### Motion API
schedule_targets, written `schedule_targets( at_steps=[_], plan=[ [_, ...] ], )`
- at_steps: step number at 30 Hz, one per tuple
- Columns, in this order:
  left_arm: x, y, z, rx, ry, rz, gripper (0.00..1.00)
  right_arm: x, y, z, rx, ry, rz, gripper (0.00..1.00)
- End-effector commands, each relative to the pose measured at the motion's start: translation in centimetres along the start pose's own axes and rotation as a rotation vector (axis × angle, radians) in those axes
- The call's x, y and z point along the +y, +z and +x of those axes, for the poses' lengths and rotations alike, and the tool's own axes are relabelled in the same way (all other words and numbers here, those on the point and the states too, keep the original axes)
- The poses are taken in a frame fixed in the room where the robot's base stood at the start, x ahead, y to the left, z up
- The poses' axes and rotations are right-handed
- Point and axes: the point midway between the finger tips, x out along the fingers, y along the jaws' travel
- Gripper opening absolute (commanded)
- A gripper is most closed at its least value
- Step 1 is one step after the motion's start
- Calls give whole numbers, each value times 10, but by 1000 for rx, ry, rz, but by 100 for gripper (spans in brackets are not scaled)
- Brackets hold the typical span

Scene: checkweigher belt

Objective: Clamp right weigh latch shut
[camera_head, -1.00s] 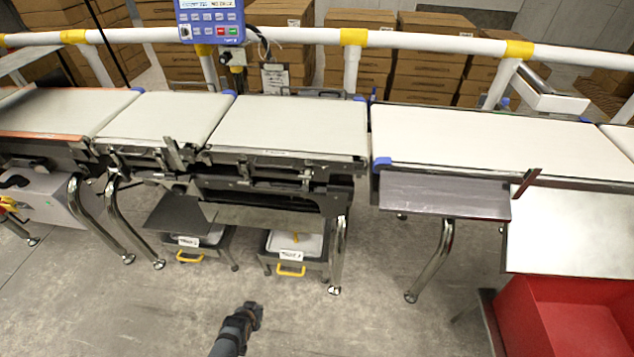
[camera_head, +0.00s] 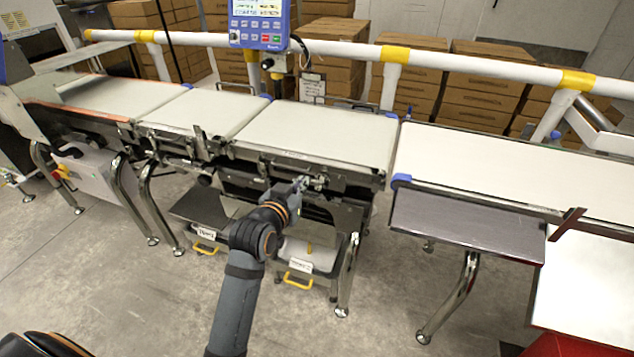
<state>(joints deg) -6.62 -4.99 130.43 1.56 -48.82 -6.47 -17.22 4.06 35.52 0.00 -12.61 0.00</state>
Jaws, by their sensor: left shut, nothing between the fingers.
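The weigh belt (camera_head: 318,132) is the pale middle section, with dark metal hardware along its front edge. The right weigh latch seems to be the small metal fitting (camera_head: 322,182) under the right part of that edge. My left gripper (camera_head: 300,184) is at the front of this hardware, shut and with nothing in its fingers. Its tips are close to the fitting's left side; I cannot tell whether they touch. My arm and gripper hide part of the frame below. The latch's exact position is too small to read. My right gripper is not in view.
Two grey bins with yellow handles (camera_head: 299,282) stand below the weigh section. A blue control panel (camera_head: 260,24) is behind it, beside the white rail (camera_head: 345,48). The outfeed belt (camera_head: 500,165) and grey chute (camera_head: 468,220) lie to the right. The floor in front is clear.

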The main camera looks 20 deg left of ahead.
Motion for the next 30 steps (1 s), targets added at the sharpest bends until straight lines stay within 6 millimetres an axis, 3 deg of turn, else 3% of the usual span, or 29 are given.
schedule_targets(
  at_steps=[8,20,21,24,30],
  plan=[
    [0,0,16,1,0,1,0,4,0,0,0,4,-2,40],
    [0,0,100,0,0,1,0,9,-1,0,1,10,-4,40],
    [0,7,104,-4,0,1,0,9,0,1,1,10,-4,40],
    [0,23,106,-3,0,0,0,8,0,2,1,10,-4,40],
    [0,38,110,-1,0,0,0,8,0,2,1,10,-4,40]
  ],
)
